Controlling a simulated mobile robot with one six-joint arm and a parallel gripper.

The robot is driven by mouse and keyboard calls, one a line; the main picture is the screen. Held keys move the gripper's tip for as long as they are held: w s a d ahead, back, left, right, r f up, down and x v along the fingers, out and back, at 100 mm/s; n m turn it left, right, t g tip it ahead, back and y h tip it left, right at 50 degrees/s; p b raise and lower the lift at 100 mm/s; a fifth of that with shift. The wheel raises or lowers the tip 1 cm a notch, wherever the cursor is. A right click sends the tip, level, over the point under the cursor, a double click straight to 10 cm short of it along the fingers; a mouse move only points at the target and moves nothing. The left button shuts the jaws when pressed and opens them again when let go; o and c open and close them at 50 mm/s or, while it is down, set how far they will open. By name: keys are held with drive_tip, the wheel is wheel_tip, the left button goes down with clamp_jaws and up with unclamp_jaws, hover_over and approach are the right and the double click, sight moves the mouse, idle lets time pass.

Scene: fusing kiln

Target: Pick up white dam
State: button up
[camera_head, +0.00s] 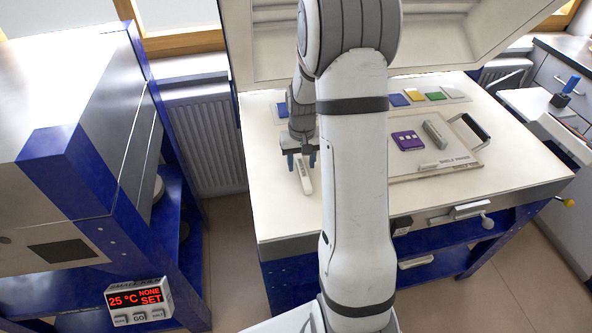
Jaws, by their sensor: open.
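A white bar (304,180), which looks like the white dam, lies on the pale kiln bed (277,215) left of my arm. My gripper (302,160), with blue fingers, is over the bar's far end and points down. Its fingers are apart, one on each side of the bar. I cannot tell whether they touch it or how high they are above the bed. The far end of the bar is partly hidden by my gripper.
A shelf board (408,176) right of my arm bears a purple piece (408,141), a grey block (434,134) and a small pale bar (429,167). Coloured squares (415,95) line the back. The raised lid (440,45) stands behind. A blue-sided cabinet (85,150) is at left.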

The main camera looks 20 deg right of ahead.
drive_tip(key=shift+f, duration=0.6)
clamp_jaws()
